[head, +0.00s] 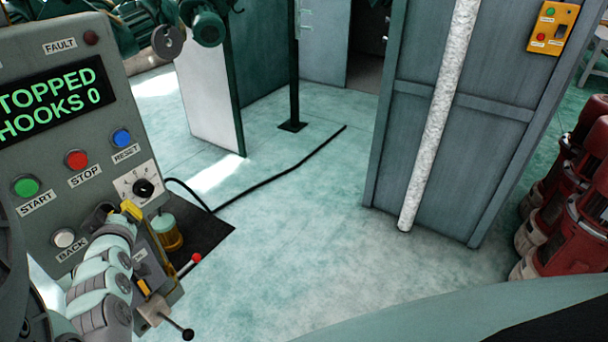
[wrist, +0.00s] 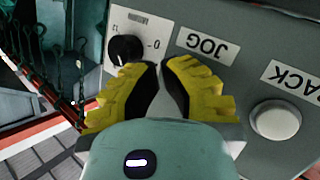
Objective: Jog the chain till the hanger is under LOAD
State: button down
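The control panel (head: 60,140) stands at the left in the head view. Its screen (head: 52,100) reads STOPPED, HOOKS 0, with the left edge cut off. My gripper (head: 130,210) is at the panel's lower part. In the wrist view my gripper (wrist: 160,66) has its yellow fingertips together, with nothing seen between them. They are below the upside-down JOG label (wrist: 207,46). No JOG button shows; my gripper may hide it. The white BACK button (wrist: 277,120) is to the right, the black knob (wrist: 125,48) to the upper left. I cannot identify the hanger or LOAD sign.
The panel also has green START (head: 26,186), red STOP (head: 76,159) and blue RESET (head: 122,138) buttons. A lever (head: 186,333) sticks out low beside my arm. Red machines (head: 570,225) stand at the right. The middle floor is clear apart from a black cable (head: 280,174).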

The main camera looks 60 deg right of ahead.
jog(key=shift+w+b, duration=0.45)
jog(key=shift+b, duration=0.05)
dwell(0.5)
jog(key=shift+s, duration=0.1)
dwell(5.7)
jog(key=shift+s+r, duration=0.1)
jog(key=shift+s, duration=0.7)
jog(key=shift+s+d+p, duration=0.15)
jog(key=shift+s+p, duration=0.55)
jog(key=shift+s, duration=1.75)
